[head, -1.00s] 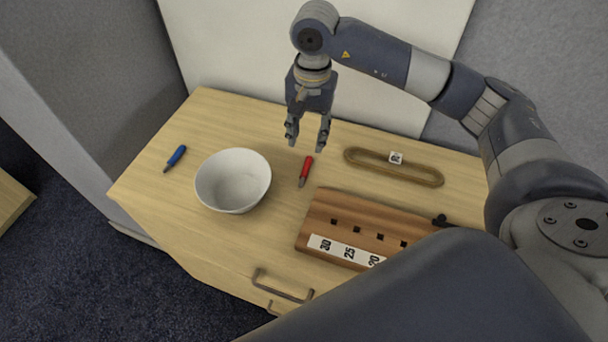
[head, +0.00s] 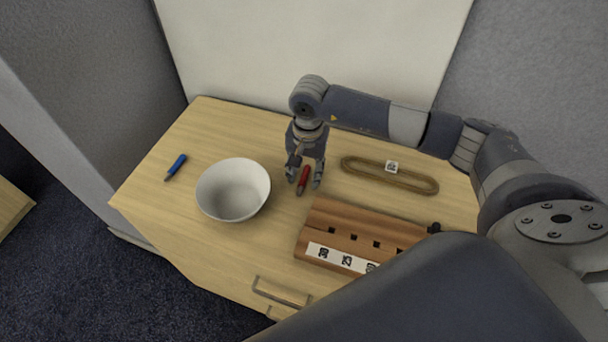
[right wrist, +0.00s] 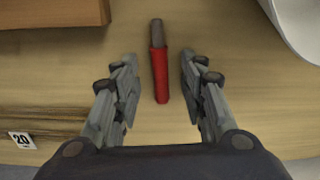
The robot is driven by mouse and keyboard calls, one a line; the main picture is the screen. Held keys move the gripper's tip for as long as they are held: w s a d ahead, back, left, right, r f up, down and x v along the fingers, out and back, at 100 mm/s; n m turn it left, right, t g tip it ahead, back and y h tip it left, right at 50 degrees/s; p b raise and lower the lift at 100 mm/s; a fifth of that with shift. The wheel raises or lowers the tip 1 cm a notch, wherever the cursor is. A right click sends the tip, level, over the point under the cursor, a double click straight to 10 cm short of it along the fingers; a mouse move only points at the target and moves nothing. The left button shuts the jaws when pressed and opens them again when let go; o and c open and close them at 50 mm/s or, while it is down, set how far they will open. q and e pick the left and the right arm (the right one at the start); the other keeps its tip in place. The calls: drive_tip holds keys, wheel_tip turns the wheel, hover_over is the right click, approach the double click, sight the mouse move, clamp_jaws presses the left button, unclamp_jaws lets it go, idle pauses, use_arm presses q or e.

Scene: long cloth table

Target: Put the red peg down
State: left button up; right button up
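The red peg (head: 303,180) lies on the wooden table top, between the white bowl and the wooden block with holes. My right gripper (head: 304,183) is open and low over the table, with its fingers on either side of the peg. In the right wrist view the red peg (right wrist: 160,75), with a grey tip, lies between the two fingers (right wrist: 160,88), with a gap on each side. The fingers do not touch it. My left gripper is not in view.
A white bowl (head: 233,190) stands left of the peg, with a blue peg (head: 176,167) farther left. A wooden block with holes and number labels (head: 350,236) lies to the right in front. A wooden oval ring (head: 405,184) with a number tag lies at the right back.

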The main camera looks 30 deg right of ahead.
clamp_jaws()
